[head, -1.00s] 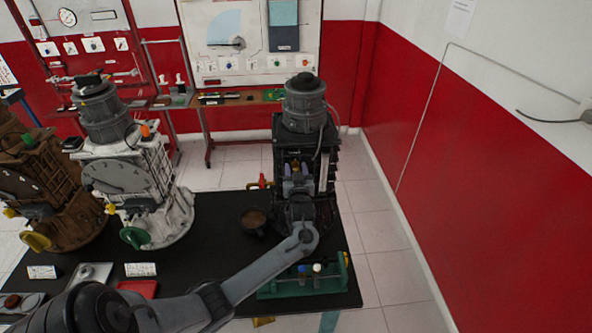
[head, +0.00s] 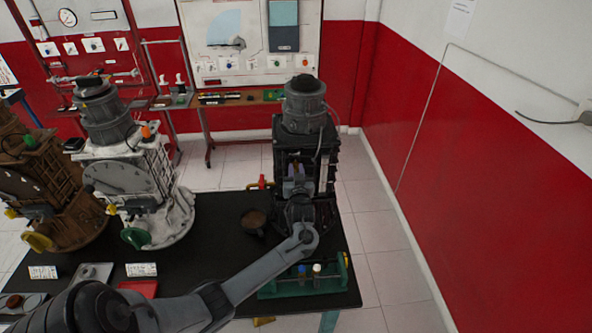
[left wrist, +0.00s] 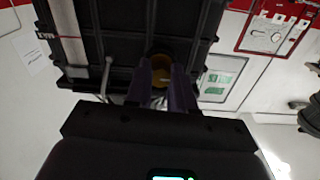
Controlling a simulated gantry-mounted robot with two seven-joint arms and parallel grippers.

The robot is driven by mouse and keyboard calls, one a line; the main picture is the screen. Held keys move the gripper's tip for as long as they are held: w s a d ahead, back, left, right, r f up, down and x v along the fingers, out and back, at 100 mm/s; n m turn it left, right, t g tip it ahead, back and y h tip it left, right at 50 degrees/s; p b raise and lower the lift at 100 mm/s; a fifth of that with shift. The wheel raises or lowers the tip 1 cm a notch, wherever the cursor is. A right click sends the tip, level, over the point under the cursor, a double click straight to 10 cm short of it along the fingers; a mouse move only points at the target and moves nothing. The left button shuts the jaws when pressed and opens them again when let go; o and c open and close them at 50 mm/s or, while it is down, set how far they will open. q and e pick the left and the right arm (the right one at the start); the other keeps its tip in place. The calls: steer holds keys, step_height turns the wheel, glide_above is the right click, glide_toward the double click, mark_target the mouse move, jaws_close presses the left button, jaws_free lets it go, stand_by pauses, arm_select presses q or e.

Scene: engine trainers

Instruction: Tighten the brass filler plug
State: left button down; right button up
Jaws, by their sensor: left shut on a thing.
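The black engine trainer (head: 325,165) stands upright at the right end of the black table (head: 215,235). The brass filler plug (left wrist: 160,65) shows in the left wrist view against the dark engine body. In the head view, the gripper hides most or all of the plug. My right gripper is in neither view.
A white engine trainer (head: 130,185) and a brown one (head: 45,190) stand to the left. A brown cup-like part (head: 254,221) and a red handle (head: 260,182) are beside the black engine. A green rack (head: 335,283) stands at the front edge.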

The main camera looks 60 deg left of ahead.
arm_select(q)
steer(key=m+p, duration=0.3)
steer(key=m, duration=0.1)
steer(key=shift+r, duration=0.2)
steer(key=m+p, duration=0.3)
steer(key=m, duration=0.1)
steer(key=shift+m+p, duration=0.3)
steer(key=shift+p, duration=0.05)
steer(key=m+p, duration=0.3)
steer(key=m, duration=0.2)
steer(key=shift+f, duration=0.1)
steer(key=shift+f+m+p, duration=0.1)
steer(key=shift+m+p, duration=0.45)
steer(key=shift+m, duration=1.25)
steer(key=c, duration=1)
jaws_free()
steer(key=shift+w, duration=0.1)
steer(key=shift+o, duration=0.2)
